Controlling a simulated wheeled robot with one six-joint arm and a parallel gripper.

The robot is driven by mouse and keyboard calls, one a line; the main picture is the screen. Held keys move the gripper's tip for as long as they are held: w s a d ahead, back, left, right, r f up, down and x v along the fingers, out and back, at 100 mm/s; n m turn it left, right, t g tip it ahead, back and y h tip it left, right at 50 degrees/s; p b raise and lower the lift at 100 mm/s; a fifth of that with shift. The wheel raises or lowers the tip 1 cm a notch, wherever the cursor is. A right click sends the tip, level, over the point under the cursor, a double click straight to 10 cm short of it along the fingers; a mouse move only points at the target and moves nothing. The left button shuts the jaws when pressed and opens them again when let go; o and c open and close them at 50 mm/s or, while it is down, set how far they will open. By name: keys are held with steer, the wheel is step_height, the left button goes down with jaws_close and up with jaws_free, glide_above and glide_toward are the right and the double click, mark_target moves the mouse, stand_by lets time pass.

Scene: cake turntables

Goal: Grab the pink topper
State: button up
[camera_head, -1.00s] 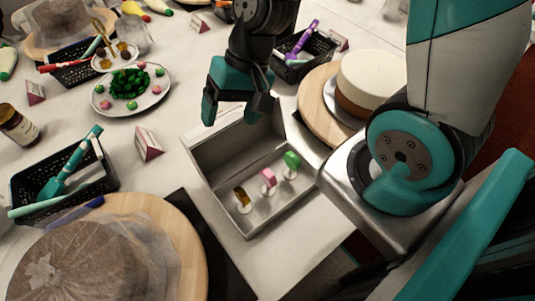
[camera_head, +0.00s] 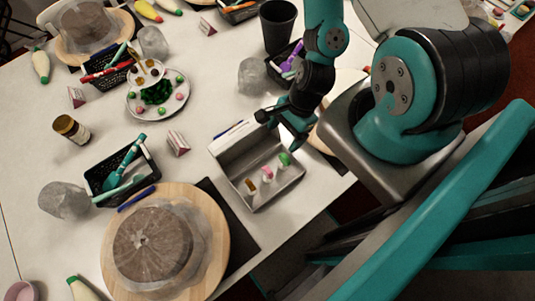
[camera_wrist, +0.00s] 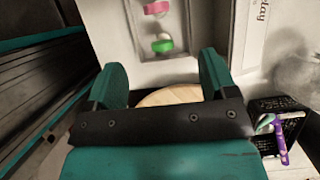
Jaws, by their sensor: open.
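The pink topper (camera_head: 266,173) stands in a grey metal tray (camera_head: 229,163), between a gold topper (camera_head: 251,186) and a green topper (camera_head: 284,159). My gripper (camera_head: 282,130) is at the tray's back right end, apart from the toppers. In the wrist view my gripper (camera_wrist: 162,62) is open and empty, its fingers spread, with the green topper just ahead of the gap.
A wooden turntable with a wrapped cake (camera_head: 152,244) is at the front left. A black basket with pens (camera_head: 122,172) stands left of the tray. Another basket with a purple pen (camera_head: 286,63) is behind my gripper. A black cup (camera_head: 278,27) stands at the back.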

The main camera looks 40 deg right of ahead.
mark_target(269, 170)
steer(key=b+x, duration=1)
steer(key=x, duration=0.2)
steer(key=f+b, duration=0.1)
steer(key=f, duration=0.1)
steer(key=s+f+b, duration=0.1)
steer(key=shift+a+f+b, duration=0.3)
steer(key=shift+a+f, duration=0.05)
steer(key=shift+a, duration=0.05)
steer(key=shift+a+f+p, duration=0.3)
steer(key=shift+f, duration=0.3)
steer(key=shift+c, duration=0.4)
steer(key=shift+w, duration=0.1)
steer(key=c, duration=0.9)
